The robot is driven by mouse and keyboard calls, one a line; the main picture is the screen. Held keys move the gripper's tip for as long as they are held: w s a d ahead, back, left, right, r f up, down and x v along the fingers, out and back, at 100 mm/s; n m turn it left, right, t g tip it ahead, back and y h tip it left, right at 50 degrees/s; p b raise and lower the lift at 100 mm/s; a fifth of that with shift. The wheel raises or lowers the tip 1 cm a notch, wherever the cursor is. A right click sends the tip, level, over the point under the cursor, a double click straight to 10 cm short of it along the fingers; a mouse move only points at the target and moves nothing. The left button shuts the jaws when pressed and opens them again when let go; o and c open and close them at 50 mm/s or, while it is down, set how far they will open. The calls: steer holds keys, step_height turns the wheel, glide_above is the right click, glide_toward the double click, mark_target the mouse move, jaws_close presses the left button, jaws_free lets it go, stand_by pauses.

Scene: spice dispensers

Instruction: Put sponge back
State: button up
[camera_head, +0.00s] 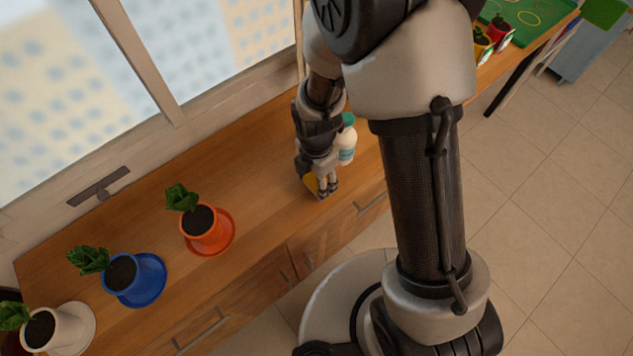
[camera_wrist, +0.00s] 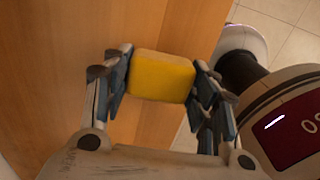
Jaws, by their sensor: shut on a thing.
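A yellow sponge (camera_wrist: 161,77) sits between the two fingers of my gripper (camera_wrist: 160,90) in the wrist view, with a finger against each side. In the head view my gripper (camera_head: 322,190) points down near the front edge of the wooden counter (camera_head: 265,170). I cannot tell whether the sponge touches the counter.
A white bottle with a green cap (camera_head: 346,145) stands just right of my gripper. Potted plants in orange (camera_head: 203,228), blue (camera_head: 135,275) and white (camera_head: 55,330) pots stand on saucers at the left. Bare counter lies between the orange pot and my gripper.

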steer(key=shift+f, duration=0.75)
steer(key=shift+f, duration=0.1)
steer(key=o, duration=1)
steer(key=shift+c, duration=0.2)
step_height(320, 180, up, 12)
steer(key=p, duration=0.4)
steer(key=shift+r, duration=0.25)
steer(key=s+d+r+m+t, duration=0.1)
steer(key=s+d+r+m, duration=0.2)
steer(key=r+m, duration=0.4)
steer(key=s+d+r+m+t, duration=0.2)
steer(key=s+d+r+m, duration=0.2)
steer(key=s+r+m, duration=0.2)
steer(key=s+d+r+m+t, duration=0.1)
steer(key=s+d+r+m, duration=0.3)
steer(key=r+m, duration=0.5)
steer(key=m, duration=0.2)
steer(key=shift+s+r+m+t, duration=0.15)
steer(key=shift+s+m+t, duration=0.15)
steer(key=shift+m, duration=0.1)
